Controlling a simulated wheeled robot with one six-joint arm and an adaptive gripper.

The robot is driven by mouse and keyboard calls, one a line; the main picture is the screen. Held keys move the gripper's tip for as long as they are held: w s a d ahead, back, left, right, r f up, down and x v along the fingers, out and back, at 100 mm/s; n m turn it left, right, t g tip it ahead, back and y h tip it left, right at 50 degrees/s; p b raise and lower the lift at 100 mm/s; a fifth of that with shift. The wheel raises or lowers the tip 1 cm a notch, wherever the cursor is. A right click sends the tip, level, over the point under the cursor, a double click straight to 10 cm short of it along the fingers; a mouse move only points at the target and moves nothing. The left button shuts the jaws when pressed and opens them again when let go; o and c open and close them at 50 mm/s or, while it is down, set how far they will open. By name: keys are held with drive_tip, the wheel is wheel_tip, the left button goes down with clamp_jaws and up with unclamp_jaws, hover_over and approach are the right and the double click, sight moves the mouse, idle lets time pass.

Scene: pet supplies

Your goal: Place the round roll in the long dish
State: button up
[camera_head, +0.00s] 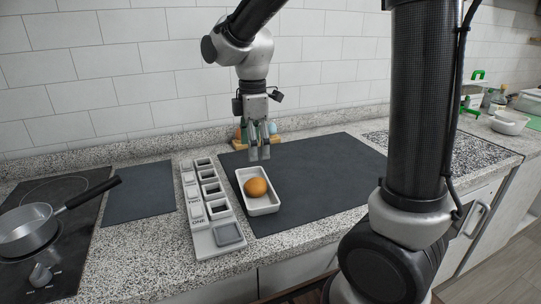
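The round roll (256,187) is orange-brown and rests inside the long white dish (262,211), near its middle. The dish is rectangular and lies on the left part of the dark mat. My gripper (259,155) points down above and behind the far end of the dish. Its two fingers are a little apart, with nothing seen between them, and it is clear of the roll.
A grey rack with several square compartments (229,253) stands left of the dish. A wooden holder (240,143) with coloured items is partly hidden behind my gripper. A pan (28,236) sits on the hob at left. The dark mat (325,170) is bare on the right.

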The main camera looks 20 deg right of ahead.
drive_tip(key=s+d+r+m+t, duration=0.2)
drive_tip(key=s+d+r+m, duration=0.1)
drive_tip(key=s+d+m, duration=0.4)
drive_tip(key=s+d+r+m+t, duration=0.2)
drive_tip(key=s+d+m, duration=0.6)
drive_tip(key=s, duration=0.4)
drive_tip(key=shift+r+m, duration=0.5)
drive_tip(key=shift+m, duration=0.4)
